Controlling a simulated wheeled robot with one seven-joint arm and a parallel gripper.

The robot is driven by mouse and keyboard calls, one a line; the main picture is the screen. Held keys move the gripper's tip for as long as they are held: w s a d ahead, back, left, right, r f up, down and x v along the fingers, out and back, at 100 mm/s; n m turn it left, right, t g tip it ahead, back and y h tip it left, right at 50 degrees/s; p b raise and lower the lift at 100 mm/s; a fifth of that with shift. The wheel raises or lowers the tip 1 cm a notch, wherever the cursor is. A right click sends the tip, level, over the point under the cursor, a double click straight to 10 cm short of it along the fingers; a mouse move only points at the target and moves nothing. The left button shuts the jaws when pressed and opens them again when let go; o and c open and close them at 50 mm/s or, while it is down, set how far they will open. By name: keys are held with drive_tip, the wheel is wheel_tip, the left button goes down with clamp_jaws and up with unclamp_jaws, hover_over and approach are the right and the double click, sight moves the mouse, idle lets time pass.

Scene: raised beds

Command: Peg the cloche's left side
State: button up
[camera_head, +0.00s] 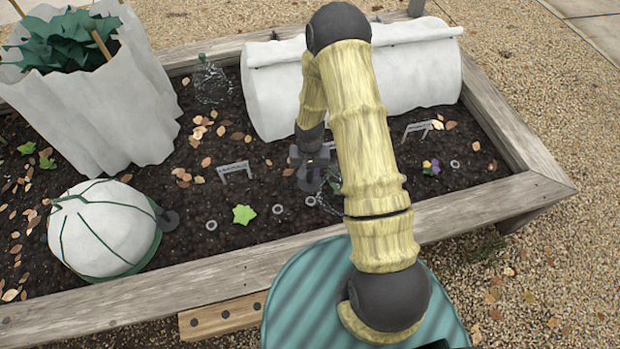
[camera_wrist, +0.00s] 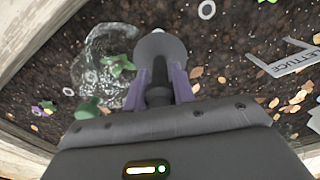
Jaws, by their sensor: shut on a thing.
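The cloche (camera_head: 105,230) is a white dome with green ribs and a green lower rim, on the soil at the left of the bed. A dark grey disc (camera_head: 167,219) sits at its right edge; its far left base is hidden. My gripper (camera_head: 308,172) is over the soil right of the cloche, apart from it. In the wrist view, my gripper's purple fingers (camera_wrist: 160,88) are shut on a grey peg (camera_wrist: 161,47) with a broad round part and a pale tip. The peg is hard to make out in the head view.
A clear dome over a seedling (camera_wrist: 112,66) stands close left of the peg. White labels (camera_head: 235,170), pale rings (camera_head: 278,209) and leaves dot the soil. A white fabric tunnel (camera_head: 420,70) and a tall fabric-wrapped plant (camera_head: 95,105) stand behind. The wooden edge (camera_head: 230,272) runs in front.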

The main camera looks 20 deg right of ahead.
drive_tip(key=shift+f, duration=0.2)
idle(0.3)
drive_tip(key=shift+f+b, duration=2)
drive_tip(key=shift+f, duration=0.25)
drive_tip(key=shift+f+b, duration=1.9)
drive_tip(key=shift+f, duration=1.3)
drive_tip(key=shift+f+b, duration=0.5)
drive_tip(key=shift+f, duration=0.35)
drive_tip(key=o, duration=1.1)
drive_tip(key=shift+c, duration=0.2)
wheel_tip(320, 180, up, 17)
drive_tip(key=p, duration=0.5)
hover_over(310, 179)
drive_tip(key=w, duration=0.1)
drive_tip(key=shift+d+r, duration=0.1)
drive_tip(key=shift+r, duration=0.1)
